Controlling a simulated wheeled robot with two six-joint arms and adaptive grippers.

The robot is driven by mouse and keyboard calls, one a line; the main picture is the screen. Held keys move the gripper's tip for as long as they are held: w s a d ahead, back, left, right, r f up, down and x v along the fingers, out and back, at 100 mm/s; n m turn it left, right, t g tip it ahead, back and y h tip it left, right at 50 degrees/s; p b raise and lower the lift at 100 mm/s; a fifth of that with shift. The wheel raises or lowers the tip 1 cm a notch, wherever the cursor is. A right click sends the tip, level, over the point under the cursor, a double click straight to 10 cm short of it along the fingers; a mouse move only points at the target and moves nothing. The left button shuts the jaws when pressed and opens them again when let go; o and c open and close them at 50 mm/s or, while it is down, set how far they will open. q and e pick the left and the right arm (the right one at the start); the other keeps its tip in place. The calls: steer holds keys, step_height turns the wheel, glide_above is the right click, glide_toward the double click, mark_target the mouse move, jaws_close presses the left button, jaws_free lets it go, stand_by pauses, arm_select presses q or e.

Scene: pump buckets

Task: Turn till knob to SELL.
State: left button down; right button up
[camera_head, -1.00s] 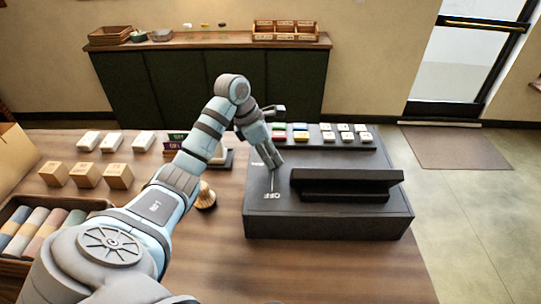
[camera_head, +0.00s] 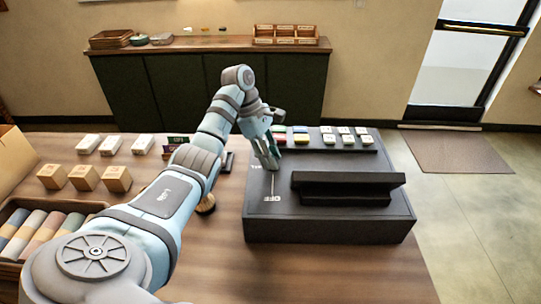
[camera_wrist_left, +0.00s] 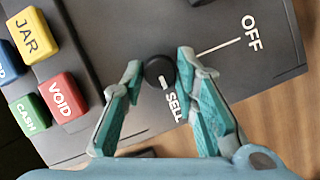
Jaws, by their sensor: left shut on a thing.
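The black till (camera_head: 330,225) stands on the wooden counter, with OFF lettered on its top at the near left. My left gripper (camera_head: 270,164) points down at the till's top left and hides the knob in the head view. In the left wrist view, the round black knob (camera_wrist_left: 159,71) sits between my left fingertips (camera_wrist_left: 161,65), which are shut on it from both sides. A short white mark at the knob's edge faces the SELL label (camera_wrist_left: 175,107). A white line leads from near the knob to the OFF label (camera_wrist_left: 251,33). My right gripper is not in view.
Coloured keys (camera_wrist_left: 63,98) lie beside the knob, and white keys (camera_head: 347,135) fill the till's back right. A raised black display (camera_head: 348,182) stands right of the knob. Small wooden boxes (camera_head: 85,178) and a tray of rolls (camera_head: 35,232) are at the counter's left.

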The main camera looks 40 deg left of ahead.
arm_select(q)
steer(key=shift+s+d+f, duration=0.1)
steer(key=c, duration=1.4)
jaws_free()
steer(key=shift+o, duration=0.5)
